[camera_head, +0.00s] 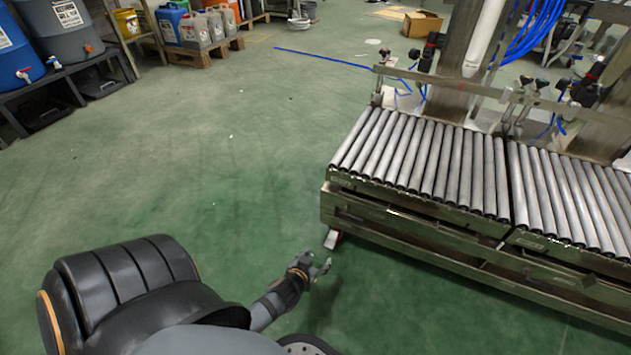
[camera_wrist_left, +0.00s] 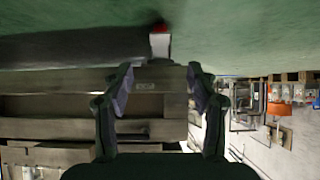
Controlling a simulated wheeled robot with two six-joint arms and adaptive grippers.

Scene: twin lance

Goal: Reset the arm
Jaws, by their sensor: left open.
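My left arm comes in from the lower left of the head view. Its gripper (camera_head: 318,266) is open and empty, low over the green floor, to the left of the roller conveyor's near left corner. In the left wrist view the two fingers of my left gripper (camera_wrist_left: 158,82) stand apart with nothing between them. Behind them are the conveyor's side boards (camera_wrist_left: 60,105), and the picture is turned over, with the floor at the top. My right gripper does not show in either view.
The roller conveyor (camera_head: 430,165) fills the right side, with a metal foot (camera_head: 332,238) near my left gripper. Barrels (camera_head: 60,30) on a dark rack and canisters (camera_head: 195,30) on a pallet stand at the upper left. A cardboard box (camera_head: 422,24) lies far back. The green floor between is open.

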